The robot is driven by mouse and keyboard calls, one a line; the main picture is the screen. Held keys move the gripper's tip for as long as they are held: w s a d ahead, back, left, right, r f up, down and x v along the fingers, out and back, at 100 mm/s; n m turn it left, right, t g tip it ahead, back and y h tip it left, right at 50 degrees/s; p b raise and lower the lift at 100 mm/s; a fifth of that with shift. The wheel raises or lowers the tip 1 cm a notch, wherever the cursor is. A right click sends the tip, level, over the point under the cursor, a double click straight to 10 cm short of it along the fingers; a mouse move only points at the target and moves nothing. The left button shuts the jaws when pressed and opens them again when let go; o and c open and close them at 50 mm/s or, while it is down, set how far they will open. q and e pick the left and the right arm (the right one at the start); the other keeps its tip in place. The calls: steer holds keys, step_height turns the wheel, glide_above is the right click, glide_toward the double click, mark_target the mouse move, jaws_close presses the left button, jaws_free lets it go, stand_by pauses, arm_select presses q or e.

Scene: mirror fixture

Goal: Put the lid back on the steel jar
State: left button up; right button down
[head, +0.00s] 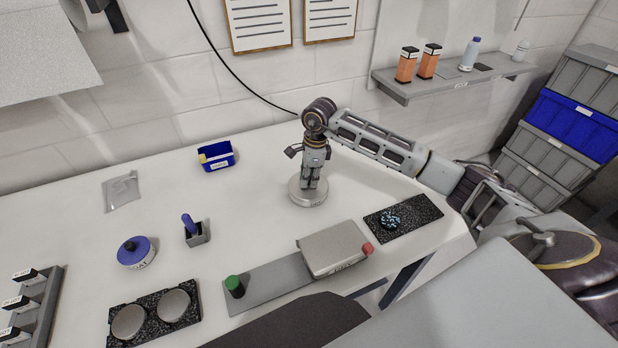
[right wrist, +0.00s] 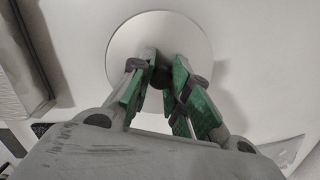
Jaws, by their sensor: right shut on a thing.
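The steel jar (head: 317,203) is a low round pale-grey pot with a label on its front, in the middle of the bench in the head view. My right gripper (head: 311,183) points down over it. In the right wrist view a pale round lid (right wrist: 127,45) lies under my fingers, and the gripper (right wrist: 160,85) is shut on its dark knob (right wrist: 161,77). The lid lies over the jar's top, centred as far as I can see. Whether it rests on the rim or is slightly above cannot be told. My left gripper is not in view.
A blue-lidded jar (head: 135,250), a small holder (head: 197,236) and a blue bin (head: 217,161) stand to the left. A grey fixture (head: 335,250) with green and red knobs lies in front. A dark mat (head: 425,212) lies right. Bench around the jar is clear.

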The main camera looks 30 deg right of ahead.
stand_by(0.5)
stand_by(0.3)
steer(key=c, duration=0.8)
jaws_free()
steer(key=shift+r, duration=0.1)
steer(key=shift+r+p, duration=1.45)
steer(key=shift+r, duration=2)
steer(key=shift+c, duration=0.4)
jaws_close()
